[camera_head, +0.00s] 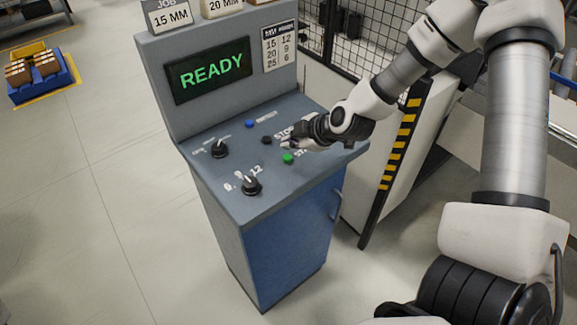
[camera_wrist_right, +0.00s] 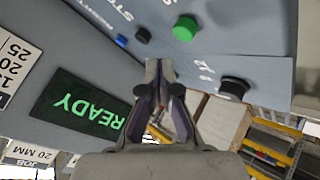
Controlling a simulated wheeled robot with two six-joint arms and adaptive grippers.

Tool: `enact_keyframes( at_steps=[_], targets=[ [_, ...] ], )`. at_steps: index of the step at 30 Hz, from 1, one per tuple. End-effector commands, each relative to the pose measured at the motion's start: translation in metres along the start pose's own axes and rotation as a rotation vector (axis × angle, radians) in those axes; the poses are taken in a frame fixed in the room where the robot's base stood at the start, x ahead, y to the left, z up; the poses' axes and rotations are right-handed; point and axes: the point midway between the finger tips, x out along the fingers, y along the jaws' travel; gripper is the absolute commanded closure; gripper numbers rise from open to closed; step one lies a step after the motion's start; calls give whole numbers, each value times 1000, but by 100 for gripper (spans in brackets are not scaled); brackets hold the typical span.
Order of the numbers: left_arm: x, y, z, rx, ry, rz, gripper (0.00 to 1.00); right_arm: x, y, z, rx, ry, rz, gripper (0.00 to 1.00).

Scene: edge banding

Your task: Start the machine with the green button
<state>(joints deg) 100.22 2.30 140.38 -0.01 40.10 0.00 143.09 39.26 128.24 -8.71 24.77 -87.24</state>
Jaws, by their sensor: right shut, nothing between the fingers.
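The green button (camera_head: 288,158) sits on the sloped top of the grey and blue control console (camera_head: 285,245). It also shows in the right wrist view (camera_wrist_right: 185,28) as a round green cap, just beyond the fingertips. My right gripper (camera_head: 288,142) is over the panel, close to the button and slightly behind it in the head view. In the right wrist view its fingers (camera_wrist_right: 160,66) are shut and empty, with a visible gap in the picture between the tips and the button. I cannot tell their height above the panel. My left gripper is not in view.
The screen (camera_head: 210,71) reads READY. A black button (camera_head: 266,140), a blue button (camera_head: 249,124) and two black knobs, one at the front (camera_head: 252,186), share the panel. A striped post (camera_head: 400,145) stands right of the console. Open floor lies to the left.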

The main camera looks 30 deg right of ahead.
Motion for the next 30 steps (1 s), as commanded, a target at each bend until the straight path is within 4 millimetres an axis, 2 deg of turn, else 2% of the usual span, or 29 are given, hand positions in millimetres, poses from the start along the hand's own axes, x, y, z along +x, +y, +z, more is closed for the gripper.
enact_keyframes(
  at_steps=[1,5,30],
  targets=[
    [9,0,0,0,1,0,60,8,-6,6,-2,-1,-1,100],
    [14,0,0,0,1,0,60,13,-9,10,0,-1,1,100],
    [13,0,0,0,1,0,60,13,-9,9,-1,0,0,100]
  ],
)
